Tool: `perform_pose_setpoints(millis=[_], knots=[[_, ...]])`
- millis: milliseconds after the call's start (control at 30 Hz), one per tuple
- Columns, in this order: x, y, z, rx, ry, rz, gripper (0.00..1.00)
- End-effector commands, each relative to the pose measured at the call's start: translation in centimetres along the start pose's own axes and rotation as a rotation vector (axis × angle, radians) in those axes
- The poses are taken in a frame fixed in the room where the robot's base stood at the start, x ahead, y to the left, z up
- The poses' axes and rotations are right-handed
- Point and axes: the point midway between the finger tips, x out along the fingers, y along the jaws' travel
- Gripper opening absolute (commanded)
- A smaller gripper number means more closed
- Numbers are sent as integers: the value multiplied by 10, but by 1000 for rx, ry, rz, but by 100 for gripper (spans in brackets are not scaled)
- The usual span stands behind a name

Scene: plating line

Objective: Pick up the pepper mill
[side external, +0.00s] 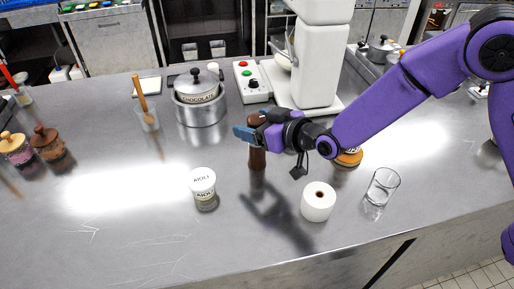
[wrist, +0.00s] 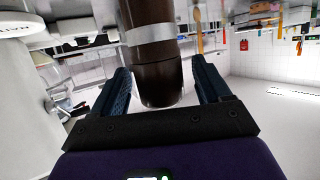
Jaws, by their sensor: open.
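The pepper mill (side external: 257,157) is a dark brown cylinder standing upright on the metal counter (side external: 120,215). My gripper (side external: 250,130) is at its upper part in the side view and covers some of it. In the wrist view the mill (wrist: 158,78), with a silver band, lies between the two blue fingers of my gripper (wrist: 160,80). The fingers are open, one on each side, with a small gap to the mill visible on both sides.
A white-lidded jar (side external: 203,184) stands front left of the mill, and a white roll (side external: 318,202) and a clear glass (side external: 382,186) front right. A pot (side external: 200,108) and a white mixer (side external: 320,65) stand behind. An orange-brown round item (side external: 349,158) sits under my arm. The front left counter is clear.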

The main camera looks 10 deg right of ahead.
Motion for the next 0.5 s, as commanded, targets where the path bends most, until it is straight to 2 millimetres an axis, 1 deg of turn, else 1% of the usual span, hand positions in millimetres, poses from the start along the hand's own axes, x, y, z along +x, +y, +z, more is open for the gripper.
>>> perform_pose_setpoints(millis=[33,167,433,467,500], knots=[[6,0,0,0,0,0,77],[14,0,0,0,0,0,77],[16,0,0,-1,0,-1,77],[16,0,0,-1,0,-1,73],[16,0,0,-1,0,-1,60]])
